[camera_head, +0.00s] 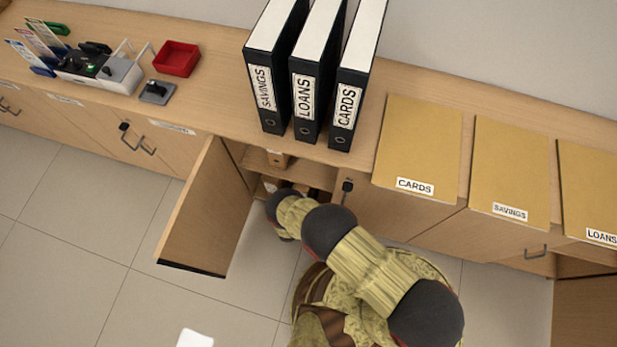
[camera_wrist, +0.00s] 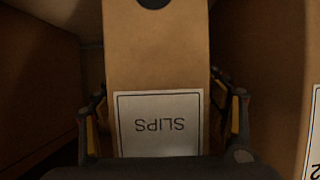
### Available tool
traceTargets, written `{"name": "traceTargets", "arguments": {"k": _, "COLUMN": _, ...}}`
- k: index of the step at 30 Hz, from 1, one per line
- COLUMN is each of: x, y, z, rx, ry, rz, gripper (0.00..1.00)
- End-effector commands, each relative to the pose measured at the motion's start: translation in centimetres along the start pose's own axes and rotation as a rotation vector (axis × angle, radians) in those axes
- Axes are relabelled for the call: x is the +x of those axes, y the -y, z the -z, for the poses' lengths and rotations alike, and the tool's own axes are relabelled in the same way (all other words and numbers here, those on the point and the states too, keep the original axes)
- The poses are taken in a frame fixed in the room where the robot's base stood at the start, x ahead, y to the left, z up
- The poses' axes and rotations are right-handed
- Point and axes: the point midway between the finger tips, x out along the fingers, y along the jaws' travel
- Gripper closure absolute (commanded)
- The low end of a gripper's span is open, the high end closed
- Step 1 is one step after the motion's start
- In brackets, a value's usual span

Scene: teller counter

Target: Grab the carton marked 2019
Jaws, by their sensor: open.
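In the wrist view a brown carton (camera_wrist: 158,55) stands straight ahead, with a white label reading SLIPS upside down and a dark round hole near the top edge. My gripper (camera_wrist: 167,112) is open, with one finger on each side of this carton; I cannot tell whether they touch it. Another carton (camera_wrist: 278,80) at the right edge shows only a sliver of label with one character like a 2. No full 2019 marking is readable. In the head view my arm reaches into the open cabinet, and my fingers are hidden there.
The cabinet door (camera_head: 205,215) stands open left of my arm. A carton (camera_head: 278,159) sits on the upper shelf. A brown surface (camera_wrist: 35,85) is close on the left in the wrist view. Black binders (camera_head: 312,85) and yellow envelopes (camera_head: 418,140) are on the counter above.

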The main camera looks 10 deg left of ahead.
Motion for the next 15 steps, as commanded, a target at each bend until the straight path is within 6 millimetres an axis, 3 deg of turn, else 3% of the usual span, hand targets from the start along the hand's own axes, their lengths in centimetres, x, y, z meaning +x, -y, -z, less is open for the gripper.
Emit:
{"name": "traceTargets", "arguments": {"k": 10, "x": 0.8, "y": 0.0, "z": 0.07, "rx": 0.0, "ry": 0.0, "rz": 0.0, "gripper": 0.29}}
{"name": "traceTargets", "arguments": {"k": 15, "x": 0.79, "y": 0.01, "z": 0.08, "rx": 0.0, "ry": 0.0, "rz": 0.0, "gripper": 0.38}}
